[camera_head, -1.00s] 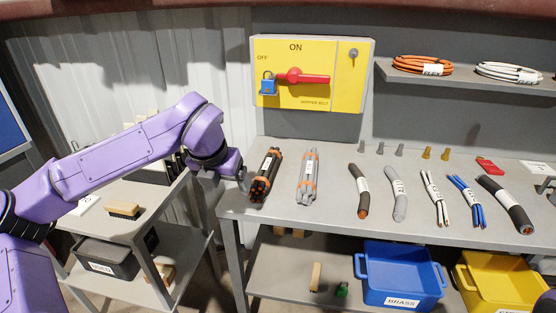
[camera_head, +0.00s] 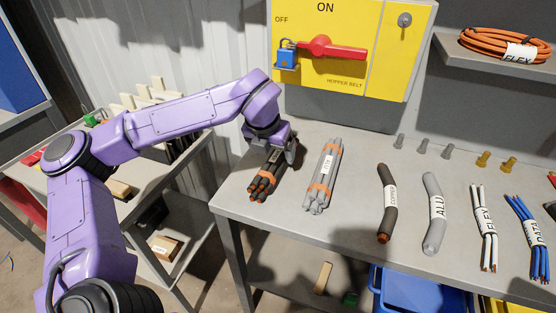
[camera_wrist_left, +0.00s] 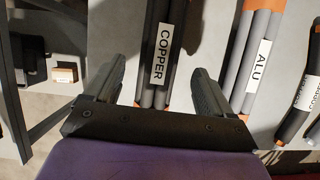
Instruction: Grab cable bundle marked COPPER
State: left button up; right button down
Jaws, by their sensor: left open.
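The black cable bundle (camera_head: 266,184) with orange bands and copper ends lies at the left end of the grey bench. In the left wrist view the bundle (camera_wrist_left: 158,85) carries a white label reading COPPER. My left gripper (camera_head: 291,150) is over this bundle and covers part of it in the head view. In the left wrist view my left gripper (camera_wrist_left: 163,88) is open, with one finger on each side of the bundle. Whether the fingers touch it I cannot tell. My right gripper is not in view.
A grey bundle (camera_head: 322,176) marked ALU (camera_wrist_left: 264,60) lies close to the right of the black one. Single cables (camera_head: 387,203) and several small fittings stand or lie farther right. A yellow switch panel (camera_head: 385,30) is on the back wall. The bench front (camera_head: 290,229) is bare.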

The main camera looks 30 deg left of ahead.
aim_at(276, 155)
pick_arm(q)
jog(key=x, duration=0.4)
jog(key=shift+w+a+f, duration=0.1)
jog(key=shift+w+f, duration=0.15)
jog(key=shift+f, duration=0.05)
grip_shut()
jog(key=shift+r, duration=0.1)
jog(key=shift+r, duration=0.1)
